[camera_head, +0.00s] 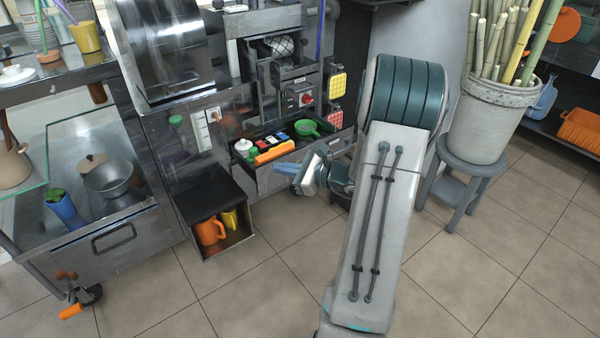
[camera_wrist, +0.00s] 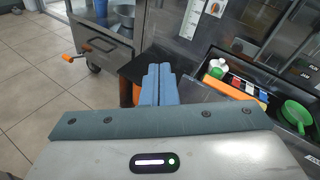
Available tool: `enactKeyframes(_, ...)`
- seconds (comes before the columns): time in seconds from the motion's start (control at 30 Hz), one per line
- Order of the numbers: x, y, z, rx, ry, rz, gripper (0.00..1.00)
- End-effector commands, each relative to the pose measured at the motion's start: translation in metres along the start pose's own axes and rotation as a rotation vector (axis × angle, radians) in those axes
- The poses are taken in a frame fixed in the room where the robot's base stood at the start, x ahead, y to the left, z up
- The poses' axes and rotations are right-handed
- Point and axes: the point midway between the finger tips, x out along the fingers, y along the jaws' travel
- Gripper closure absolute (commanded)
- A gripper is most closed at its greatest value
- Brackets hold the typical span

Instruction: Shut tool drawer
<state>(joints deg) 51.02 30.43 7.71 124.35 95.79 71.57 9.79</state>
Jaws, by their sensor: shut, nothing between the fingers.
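The tool drawer (camera_head: 264,181) is pulled out from the steel press cabinet. It holds a white bottle with a green cap (camera_head: 243,148), an orange item (camera_head: 275,153), a green scoop (camera_head: 308,128) and several small coloured pieces. My gripper (camera_head: 284,169) is in front of the drawer's front panel, with its blue fingers pointing left in the head view. In the wrist view the fingers (camera_wrist: 156,84) are closed together and empty, and the open drawer (camera_wrist: 190,92) lies to their right. I cannot tell whether the gripper touches the drawer front.
A low open black box (camera_head: 205,195) with an orange mug (camera_head: 210,231) stands left of the drawer. A stool (camera_head: 463,172) with a pot of canes (camera_head: 487,125) stands to the right. A steel cart (camera_head: 110,235) is at the left. The tiled floor in front is clear.

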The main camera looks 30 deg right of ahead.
Motion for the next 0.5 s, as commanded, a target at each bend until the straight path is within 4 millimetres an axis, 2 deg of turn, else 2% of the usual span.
enactKeyframes(0.03, -0.010, -0.017, -0.044, 0.074, -0.019, -0.103, 1.00)
enactKeyframes(0.1, -0.025, -0.041, -0.077, 0.154, -0.048, -0.230, 1.00)
enactKeyframes(0.2, -0.047, -0.066, -0.115, 0.238, -0.081, -0.374, 1.00)
enactKeyframes(0.33, -0.066, -0.083, -0.141, 0.294, -0.105, -0.482, 1.00)
enactKeyframes(0.5, -0.062, -0.093, -0.147, 0.308, -0.112, -0.513, 1.00)
